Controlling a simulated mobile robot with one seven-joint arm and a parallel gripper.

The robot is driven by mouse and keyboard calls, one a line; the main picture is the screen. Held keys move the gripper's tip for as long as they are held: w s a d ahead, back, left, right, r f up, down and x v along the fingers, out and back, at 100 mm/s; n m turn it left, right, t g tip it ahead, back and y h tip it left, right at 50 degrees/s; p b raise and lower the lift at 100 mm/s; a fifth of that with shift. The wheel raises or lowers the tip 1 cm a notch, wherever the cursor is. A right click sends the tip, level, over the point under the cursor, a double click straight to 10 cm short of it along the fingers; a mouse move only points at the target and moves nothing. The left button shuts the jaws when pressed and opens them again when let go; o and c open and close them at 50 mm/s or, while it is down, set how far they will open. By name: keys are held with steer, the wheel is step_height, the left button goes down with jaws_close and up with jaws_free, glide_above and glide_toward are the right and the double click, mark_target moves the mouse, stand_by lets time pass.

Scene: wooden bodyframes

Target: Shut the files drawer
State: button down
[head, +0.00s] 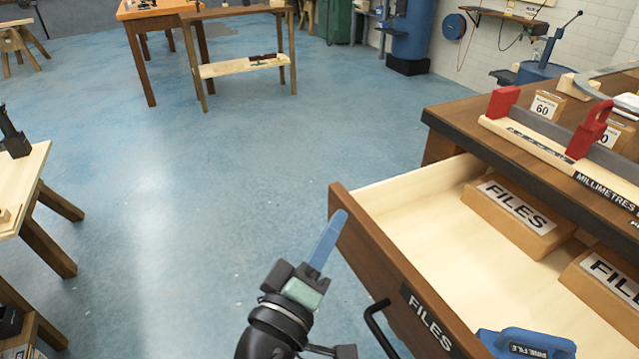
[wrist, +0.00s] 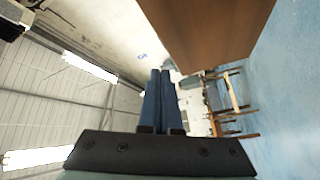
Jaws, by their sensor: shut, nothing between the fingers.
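The files drawer (head: 395,272) is pulled out of the wooden bench at the right in the head view. Its brown front carries a FILES label (head: 427,316) and a black handle (head: 378,328). My gripper (head: 337,222) is just outside the drawer front, near its far end. Its blue fingers are shut together and empty. In the wrist view the closed fingers (wrist: 160,78) point toward the room, with a brown wooden panel (wrist: 205,30), likely the drawer front, beside them. I cannot tell whether the fingers touch the drawer.
Inside the drawer lie FILES boxes (head: 515,215) and a blue file case (head: 525,343). The bench top (head: 455,118) holds a rule with red clamps. A small wooden table (head: 22,185) stands at the left. The blue floor (head: 190,200) between is clear.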

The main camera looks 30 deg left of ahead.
steer(key=s+a+f+n+g+y+p, duration=0.2)
steer(key=s+a+f+n, duration=0.4)
steer(key=s+f+n, duration=0.15)
steer(key=w, duration=1.3)
steer(key=shift+w+d+f, duration=0.2)
steer(key=shift+w+d, duration=0.05)
steer(key=shift+d, duration=0.1)
steer(key=shift+m+p, duration=0.25)
steer(key=shift+p, duration=0.05)
